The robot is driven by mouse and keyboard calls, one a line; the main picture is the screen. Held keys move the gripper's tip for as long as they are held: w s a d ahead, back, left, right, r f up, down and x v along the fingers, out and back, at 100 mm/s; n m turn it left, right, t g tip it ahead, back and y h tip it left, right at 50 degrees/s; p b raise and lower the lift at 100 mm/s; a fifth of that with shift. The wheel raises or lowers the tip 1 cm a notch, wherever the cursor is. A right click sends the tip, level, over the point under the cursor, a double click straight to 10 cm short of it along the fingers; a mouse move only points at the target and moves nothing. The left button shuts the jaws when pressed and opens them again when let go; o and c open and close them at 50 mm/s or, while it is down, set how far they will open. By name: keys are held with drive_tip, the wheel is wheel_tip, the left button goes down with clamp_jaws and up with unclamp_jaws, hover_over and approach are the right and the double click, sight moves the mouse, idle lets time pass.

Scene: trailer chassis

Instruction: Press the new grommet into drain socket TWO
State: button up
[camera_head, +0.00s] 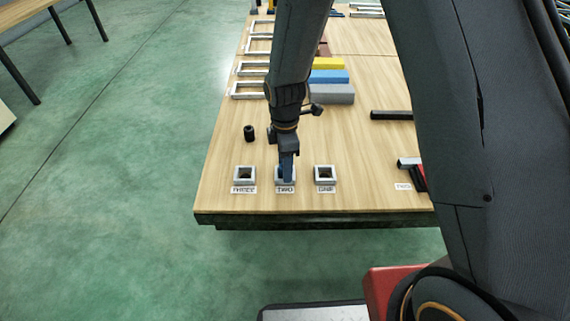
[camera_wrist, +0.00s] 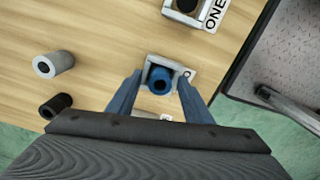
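Socket TWO (camera_head: 278,180) is a pale square block with its label in front, the middle one of three. It also shows in the wrist view (camera_wrist: 149,64). A blue round grommet (camera_wrist: 158,77) with a dark hole sits in or over the socket's opening; how deep it sits I cannot tell. My gripper (camera_wrist: 160,76) points down over socket TWO, one blue finger on each side of the grommet with a small gap showing. It looks open. In the head view my gripper (camera_head: 287,178) hides most of the socket's opening and the grommet.
Socket THREE (camera_head: 236,180) stands left and socket ONE (camera_head: 317,180) right, both close by. A black cylinder (camera_head: 249,133) stands behind socket THREE; the wrist view also shows a grey cylinder (camera_wrist: 53,64). Coloured blocks (camera_head: 330,77) and pale frames (camera_head: 248,90) lie farther back. The table's front edge is near.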

wheel_tip(320, 180, up, 12)
drive_tip(key=p, duration=0.3)
drive_tip(key=s+d+r+m, duration=0.3)
drive_tip(key=s+r+m, duration=0.5)
drive_tip(key=s, duration=0.3)
drive_tip(key=s+d+r+m, duration=0.3)
drive_tip(key=s+r+m, duration=0.5)
drive_tip(key=s, duration=0.3)
drive_tip(key=shift+s+d+r+y, duration=0.25)
drive_tip(key=shift+s+d+y, duration=0.05)
drive_tip(key=shift+s+d, duration=0.1)
